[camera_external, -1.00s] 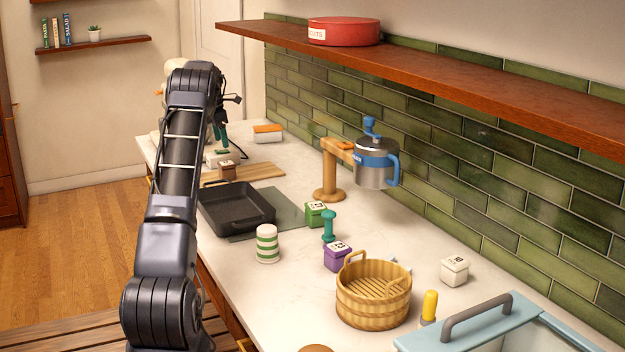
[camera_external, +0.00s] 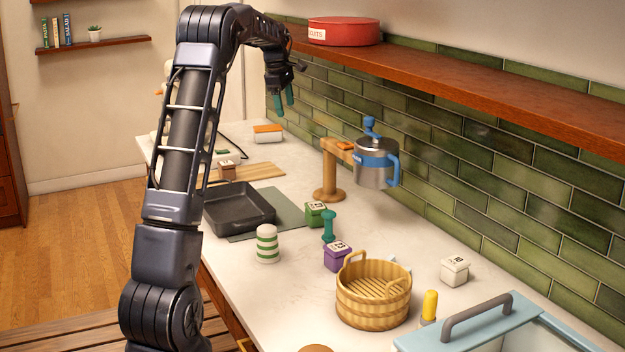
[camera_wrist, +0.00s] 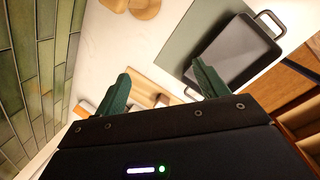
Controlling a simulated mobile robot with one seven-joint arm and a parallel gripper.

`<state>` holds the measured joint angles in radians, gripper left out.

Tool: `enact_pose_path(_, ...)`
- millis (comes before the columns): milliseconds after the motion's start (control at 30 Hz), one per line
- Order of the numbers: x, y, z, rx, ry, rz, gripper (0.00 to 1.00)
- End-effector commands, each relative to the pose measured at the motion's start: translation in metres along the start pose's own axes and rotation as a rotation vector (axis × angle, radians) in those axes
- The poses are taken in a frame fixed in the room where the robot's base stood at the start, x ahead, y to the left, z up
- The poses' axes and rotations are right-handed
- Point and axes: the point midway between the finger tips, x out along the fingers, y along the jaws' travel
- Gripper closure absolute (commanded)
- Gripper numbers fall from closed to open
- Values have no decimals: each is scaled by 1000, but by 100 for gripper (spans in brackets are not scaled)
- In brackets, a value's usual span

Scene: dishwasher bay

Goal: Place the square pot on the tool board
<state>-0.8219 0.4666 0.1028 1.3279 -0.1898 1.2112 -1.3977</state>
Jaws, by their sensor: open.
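A black square pan with raised sides (camera_external: 240,207), the likely square pot, sits on a flat grey-green board (camera_external: 290,212) on the counter. In the wrist view the black pan (camera_wrist: 238,50) shows a loop handle, beside the grey-green board (camera_wrist: 185,42). A light wooden board (camera_external: 262,171) lies just behind the pan. I cannot tell which board is the tool board. My gripper (camera_external: 282,101) is open and empty, high above the back of the counter, well clear of the pan. Its two green fingers (camera_wrist: 160,82) are spread apart in the wrist view.
A wooden stand (camera_external: 329,180) and a steel pot with blue handle (camera_external: 374,172) are right of the pan. A striped canister (camera_external: 267,244), small lidded boxes and a basket (camera_external: 373,295) stand nearer. A wooden shelf (camera_external: 470,80) overhangs the right side.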

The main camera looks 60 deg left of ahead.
Motion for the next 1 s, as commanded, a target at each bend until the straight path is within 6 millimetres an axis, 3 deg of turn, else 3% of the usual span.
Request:
enact_pose_path(33, -12, -13, 23, 62, -3, 5, 27)
enact_pose_path(100, -23, -30, 48, 144, -4, 11, 27)
enact_pose_path(400, -60, -103, 131, 456, -11, 33, 27)
enact_pose_path(667, -87, -183, 192, 745, -16, 57, 27)
enact_pose_path(1000, -108, -310, 247, 1168, -14, 98, 27)
